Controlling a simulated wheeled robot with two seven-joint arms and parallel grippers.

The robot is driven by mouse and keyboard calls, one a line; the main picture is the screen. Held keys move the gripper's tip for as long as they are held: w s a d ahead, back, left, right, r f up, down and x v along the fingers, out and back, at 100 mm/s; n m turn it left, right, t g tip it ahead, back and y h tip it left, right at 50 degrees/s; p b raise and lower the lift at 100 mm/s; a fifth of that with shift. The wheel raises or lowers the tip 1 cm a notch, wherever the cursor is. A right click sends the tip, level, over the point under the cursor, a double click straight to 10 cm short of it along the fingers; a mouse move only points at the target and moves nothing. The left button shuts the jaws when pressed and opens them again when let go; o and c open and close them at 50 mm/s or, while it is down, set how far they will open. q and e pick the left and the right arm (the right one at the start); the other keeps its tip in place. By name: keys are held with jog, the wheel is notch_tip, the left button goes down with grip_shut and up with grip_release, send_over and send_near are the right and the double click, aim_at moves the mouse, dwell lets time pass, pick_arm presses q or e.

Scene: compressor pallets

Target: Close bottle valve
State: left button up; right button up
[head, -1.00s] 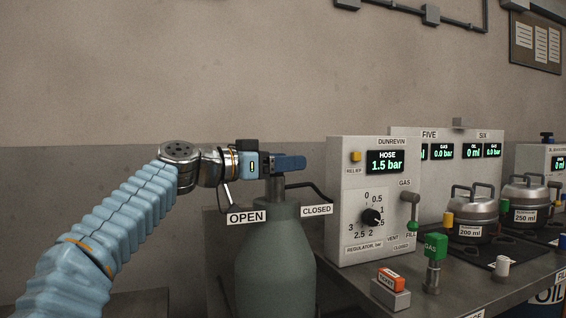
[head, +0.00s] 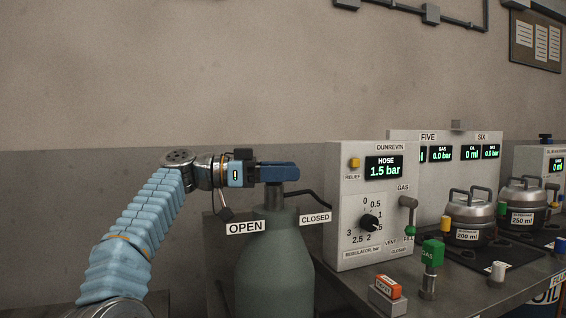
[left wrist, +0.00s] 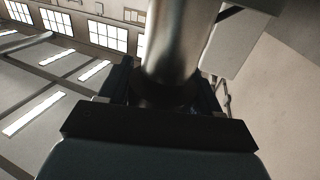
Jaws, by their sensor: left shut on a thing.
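The grey-green gas bottle (head: 272,265) stands upright left of the bench, with a metal neck (head: 276,197) on top. An OPEN sign (head: 244,228) is at its left and a CLOSED sign (head: 315,218) at its right. My left gripper (head: 284,172) reaches in level from the left. Its dark blue fingers are shut on the bottle valve at the top of the neck and hide most of it. In the left wrist view a shiny metal cylinder (left wrist: 180,45) stands between the fingers. My right gripper does not show.
The regulator box (head: 375,260) stands right of the bottle, and its hose display (head: 384,167) reads 1.5 bar. A black hose runs from the valve area towards it.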

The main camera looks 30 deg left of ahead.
pick_arm(q)
jog(key=shift+m+g+h+p, duration=0.4)
jog(key=shift+m+g, duration=0.1)
jog(key=shift+g, duration=0.2)
jog(key=o, duration=1)
jog(key=shift+c, duration=0.2)
jog(key=shift+s, duration=0.1)
jog(key=v, duration=0.7)
jog(key=shift+a, duration=0.25)
